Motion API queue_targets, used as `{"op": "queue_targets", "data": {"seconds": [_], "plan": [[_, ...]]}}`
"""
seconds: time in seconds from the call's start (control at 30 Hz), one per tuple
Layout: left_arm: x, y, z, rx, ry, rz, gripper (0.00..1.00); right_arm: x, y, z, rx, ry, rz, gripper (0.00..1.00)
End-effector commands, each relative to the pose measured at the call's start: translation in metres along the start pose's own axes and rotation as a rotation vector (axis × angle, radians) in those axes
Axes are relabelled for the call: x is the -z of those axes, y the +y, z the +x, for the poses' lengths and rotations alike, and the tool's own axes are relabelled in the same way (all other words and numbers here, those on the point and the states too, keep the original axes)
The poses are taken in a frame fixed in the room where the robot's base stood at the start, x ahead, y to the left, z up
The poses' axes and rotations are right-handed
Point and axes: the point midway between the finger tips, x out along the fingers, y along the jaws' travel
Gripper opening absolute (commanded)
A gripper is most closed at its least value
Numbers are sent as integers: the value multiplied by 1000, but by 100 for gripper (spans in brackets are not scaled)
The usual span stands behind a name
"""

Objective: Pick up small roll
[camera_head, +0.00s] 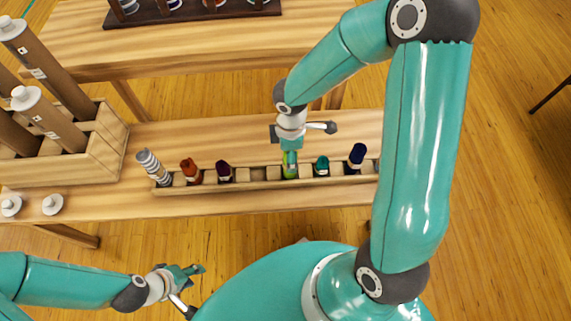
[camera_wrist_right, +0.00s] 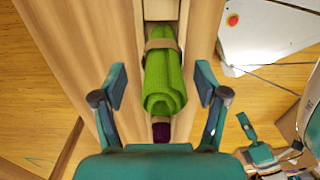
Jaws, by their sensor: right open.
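A small green roll (camera_head: 291,170) stands in a slot of the narrow wooden rack (camera_head: 230,186) on the table. It shows large in the right wrist view (camera_wrist_right: 164,85), with a tan band around it. My right gripper (camera_wrist_right: 161,86) is open, its fingers apart on either side of the green roll with gaps visible. In the head view the right gripper is above the roll and partly hides it. My left gripper (camera_head: 196,290) is open and empty at the lower left, away from the rack.
The rack also holds a striped roll (camera_head: 153,166), an orange-red roll (camera_head: 191,171), a maroon roll (camera_head: 223,171), a teal roll (camera_head: 322,166) and a navy roll (camera_head: 357,156). A wooden crate (camera_head: 112,132) with tall brown rolls stands left. The table behind the rack is mostly clear.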

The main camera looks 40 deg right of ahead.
Motion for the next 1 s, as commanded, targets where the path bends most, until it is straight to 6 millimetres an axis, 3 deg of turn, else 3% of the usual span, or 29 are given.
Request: {"op": "queue_targets", "data": {"seconds": [0.1,0.33,0.7,1.0], "plan": [[0,-1,4,0,0,0,40,0,0,10,0,1,1,73],[0,-1,3,0,0,0,40,0,0,10,-1,2,0,73],[0,-1,3,0,0,0,40,1,0,9,-1,2,-1,11],[0,-1,2,0,0,0,40,1,0,8,-1,2,-1,8]]}}
